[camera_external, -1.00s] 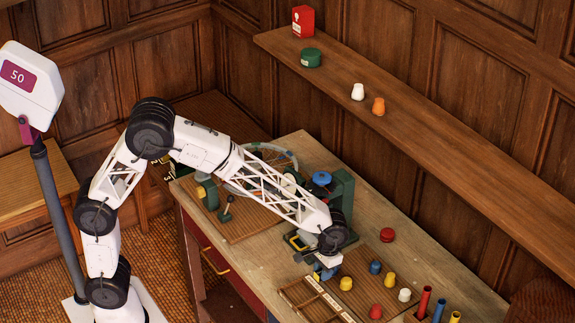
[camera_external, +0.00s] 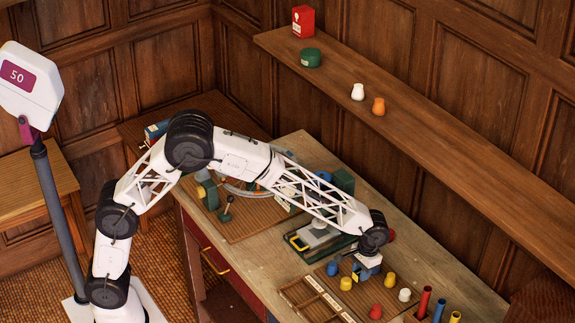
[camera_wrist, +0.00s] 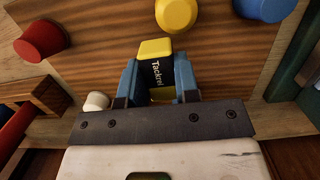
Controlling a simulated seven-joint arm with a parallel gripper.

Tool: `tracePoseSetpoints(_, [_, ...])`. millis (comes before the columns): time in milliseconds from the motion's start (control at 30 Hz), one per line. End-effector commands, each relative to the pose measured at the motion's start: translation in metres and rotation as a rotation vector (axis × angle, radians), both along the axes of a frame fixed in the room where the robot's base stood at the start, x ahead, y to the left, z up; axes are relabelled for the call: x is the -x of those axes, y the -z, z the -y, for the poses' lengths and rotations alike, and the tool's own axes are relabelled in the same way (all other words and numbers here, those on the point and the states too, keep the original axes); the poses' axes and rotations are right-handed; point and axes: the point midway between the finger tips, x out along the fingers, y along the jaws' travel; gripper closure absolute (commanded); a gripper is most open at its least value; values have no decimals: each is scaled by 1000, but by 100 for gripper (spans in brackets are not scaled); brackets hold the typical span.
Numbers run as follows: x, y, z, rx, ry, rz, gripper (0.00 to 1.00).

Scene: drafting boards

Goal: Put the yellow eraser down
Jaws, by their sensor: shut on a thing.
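The yellow eraser (camera_wrist: 154,48) has a black sleeve with white lettering. It sits between the two blue fingers of my gripper (camera_wrist: 156,78) in the wrist view, and the fingers are shut on it. In the external view my gripper (camera_external: 366,271) is low over the brown wooden board with the coloured knobs. I cannot make out the eraser there. Whether it touches the board cannot be told.
Around the gripper stand a blue knob (camera_external: 332,268), yellow knobs (camera_external: 346,283) (camera_external: 389,279), a red knob (camera_external: 376,311) and a white knob (camera_external: 404,295). A divided wooden tray (camera_external: 302,293) lies left. Coloured tubes (camera_external: 424,303) stand right. Bare table shows behind right.

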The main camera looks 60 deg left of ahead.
Motion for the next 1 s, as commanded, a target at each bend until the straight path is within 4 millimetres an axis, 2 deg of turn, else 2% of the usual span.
tracePoseSetpoints(100, [-13,1,8,0,0,1,94])
tracePoseSetpoints(300, [-24,3,15,0,0,0,94])
tracePoseSetpoints(733, [-26,4,16,0,0,0,94])
tracePoseSetpoints(1000, [-26,28,16,-1,-1,-2,94])
